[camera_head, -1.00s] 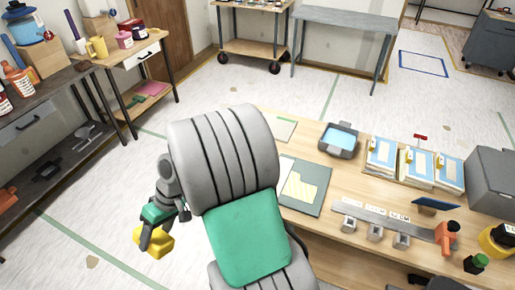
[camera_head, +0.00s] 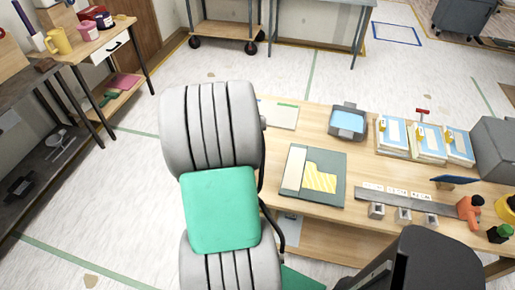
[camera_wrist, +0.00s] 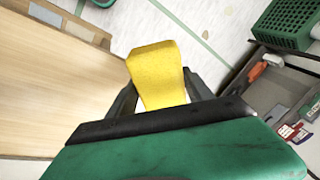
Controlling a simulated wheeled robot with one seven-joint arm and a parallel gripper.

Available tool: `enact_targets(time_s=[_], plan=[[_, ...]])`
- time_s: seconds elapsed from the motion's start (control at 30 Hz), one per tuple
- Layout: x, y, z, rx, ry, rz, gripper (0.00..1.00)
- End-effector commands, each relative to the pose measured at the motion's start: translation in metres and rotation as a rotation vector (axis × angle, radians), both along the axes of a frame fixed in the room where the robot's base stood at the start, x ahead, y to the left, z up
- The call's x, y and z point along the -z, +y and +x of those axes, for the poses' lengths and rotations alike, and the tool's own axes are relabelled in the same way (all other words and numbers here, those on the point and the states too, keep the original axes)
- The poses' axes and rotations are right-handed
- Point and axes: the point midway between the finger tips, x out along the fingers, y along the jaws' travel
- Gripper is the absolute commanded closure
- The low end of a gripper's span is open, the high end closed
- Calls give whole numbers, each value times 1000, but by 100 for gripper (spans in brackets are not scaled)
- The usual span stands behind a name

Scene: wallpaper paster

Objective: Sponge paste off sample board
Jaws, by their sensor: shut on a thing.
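A yellow sponge (camera_wrist: 157,70) is gripped between the two dark fingers of my gripper (camera_wrist: 160,92) in the wrist view. In that view it is held out over the floor, beside a wooden tabletop on the left. The head view does not show the gripper or the sponge; my arm links probably hide them. The sample board (camera_head: 335,190) is dark grey-green and lies flat on the wooden bench (camera_head: 300,226), right of my arm. It bears a pale strip (camera_head: 294,168) and a yellow striped patch (camera_head: 320,178). The sponge is apart from the board.
A grey tray with a blue inside (camera_head: 347,122) stands behind the board. A long grey strip (camera_head: 398,201) with small blocks lies to its right. Stacked blue-and-white packs (camera_head: 425,142) stand farther back. A green crate (camera_wrist: 285,22) shows in the wrist view.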

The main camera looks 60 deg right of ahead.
Motion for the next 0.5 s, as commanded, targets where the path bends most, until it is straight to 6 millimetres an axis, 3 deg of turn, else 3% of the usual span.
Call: enact_targets(time_s=[0.03, 0.2, 0.4, 0.5], plan=[[4, -32, -15, 92, 14, -22, 83], [4, -127, -85, 406, 88, -90, 83], [0, -204, -187, 752, 191, -135, 83], [-4, -224, -229, 876, 233, -144, 83]])
